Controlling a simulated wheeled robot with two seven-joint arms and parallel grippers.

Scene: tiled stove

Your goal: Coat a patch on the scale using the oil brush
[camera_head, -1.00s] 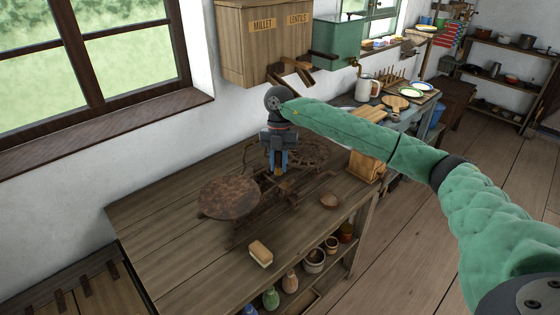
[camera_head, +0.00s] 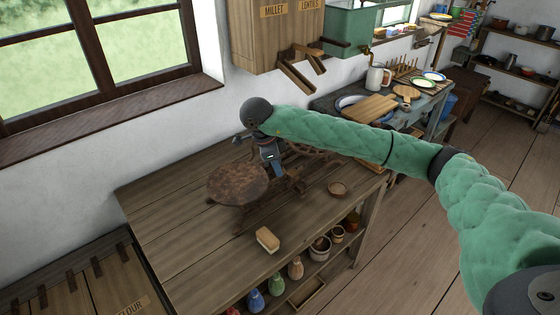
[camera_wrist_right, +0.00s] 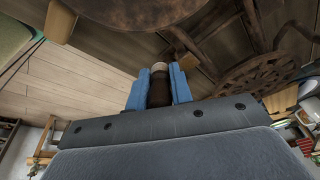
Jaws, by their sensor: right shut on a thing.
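The scale (camera_head: 238,184) is a rusty, dark metal balance on the wooden workbench, with a large round plate at its left end. My right gripper (camera_head: 272,166) is tilted just behind and right of this plate, low over the scale. In the right wrist view its blue fingers (camera_wrist_right: 158,88) are shut on a brown, round handle with a pale end, likely the oil brush (camera_wrist_right: 159,92). The brush's bristles are hidden, and I cannot tell whether it touches the scale. The plate's underside or edge (camera_wrist_right: 140,10) shows at the top of the wrist view. My left gripper is out of view.
A small pale block (camera_head: 267,240) lies near the bench's front edge. Jars (camera_head: 296,268) stand on the shelf below. The wooden bin (camera_head: 290,40) hangs on the wall behind. The bench's left part is clear.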

